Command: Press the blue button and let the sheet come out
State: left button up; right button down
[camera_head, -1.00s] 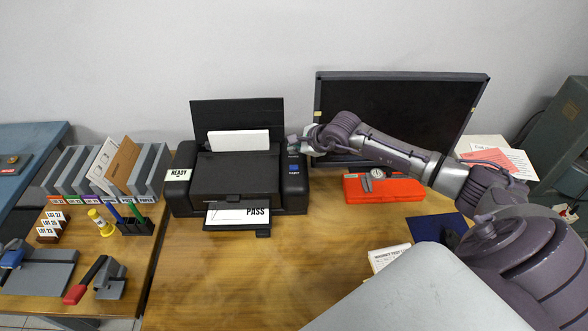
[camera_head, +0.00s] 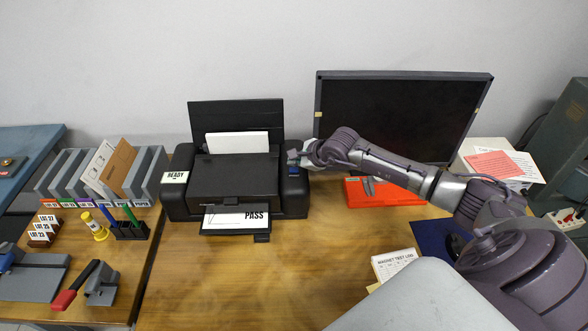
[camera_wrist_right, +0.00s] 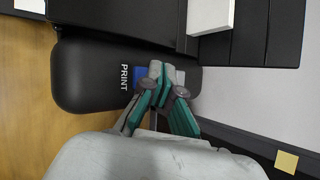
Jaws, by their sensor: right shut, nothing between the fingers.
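The black printer (camera_head: 235,178) stands on the wooden desk. Its blue button (camera_head: 293,170) is on the right part of the printer, partly hidden by my right gripper; it also shows in the right wrist view (camera_wrist_right: 143,76) beside the PRINT label (camera_wrist_right: 124,77). My right gripper (camera_head: 292,157) is shut and empty, its tips (camera_wrist_right: 164,68) over the button area. I cannot tell whether they touch it. A white sheet marked PASS (camera_head: 228,218) lies in the front output slot. White paper (camera_head: 237,143) stands in the rear feed. My left gripper is not in view.
A dark monitor (camera_head: 400,115) stands behind my right arm, with a red case (camera_head: 355,192) below it. A file rack (camera_head: 80,180), pen holder (camera_head: 130,230) and stapler (camera_head: 75,290) are on the left. The desk before the printer is clear.

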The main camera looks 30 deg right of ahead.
dwell(0.8)
jog(key=shift+f+b, duration=0.4)
jog(key=shift+b, duration=0.2)
